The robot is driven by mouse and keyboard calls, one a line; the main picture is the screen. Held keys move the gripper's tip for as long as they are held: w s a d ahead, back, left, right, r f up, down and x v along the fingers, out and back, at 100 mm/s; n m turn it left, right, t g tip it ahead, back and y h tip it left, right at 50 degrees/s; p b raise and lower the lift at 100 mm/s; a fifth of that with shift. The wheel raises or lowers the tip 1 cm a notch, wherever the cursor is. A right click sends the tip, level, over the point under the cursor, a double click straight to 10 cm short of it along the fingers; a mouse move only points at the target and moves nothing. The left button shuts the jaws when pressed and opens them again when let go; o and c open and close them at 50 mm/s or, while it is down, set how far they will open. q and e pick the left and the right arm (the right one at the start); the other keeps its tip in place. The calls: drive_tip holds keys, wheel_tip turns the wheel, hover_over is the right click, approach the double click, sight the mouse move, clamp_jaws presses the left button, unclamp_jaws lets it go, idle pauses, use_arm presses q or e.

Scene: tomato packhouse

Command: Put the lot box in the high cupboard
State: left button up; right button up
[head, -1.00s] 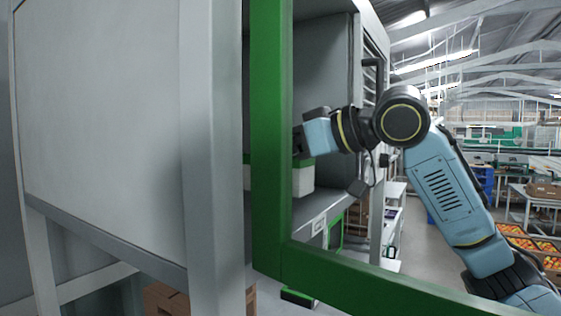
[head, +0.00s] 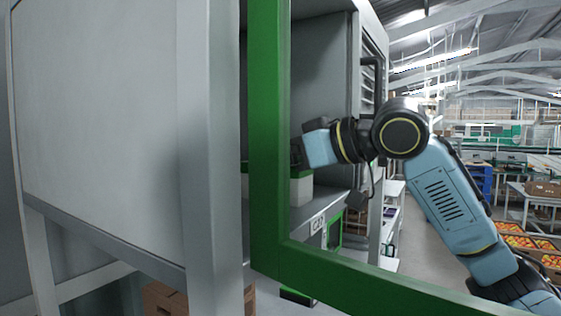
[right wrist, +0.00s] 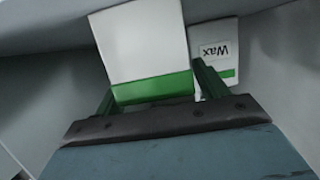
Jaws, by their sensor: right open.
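The lot box (head: 302,190), white with a green top band, is inside the high cupboard, low over or on its shelf (head: 330,205); contact is hard to see. Part of it is hidden behind a green frame (head: 268,130). In the right wrist view the lot box (right wrist: 145,45) lies between the fingers of my right gripper (right wrist: 155,92), which are open with a gap at the right finger. In the head view my right gripper (head: 297,153) is just above the box, inside the cupboard (head: 320,75). My left gripper is not in view.
A white box marked "Wax" (right wrist: 215,50) stands beside the lot box. The green frame crosses close in front of the cupboard opening. A grey panel (head: 100,110) fills the left. Trays of tomatoes (head: 525,243) stand at the far right.

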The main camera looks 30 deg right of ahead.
drive_tip(key=b+v, duration=0.2)
drive_tip(key=v, duration=1)
drive_tip(key=shift+b, duration=0.3)
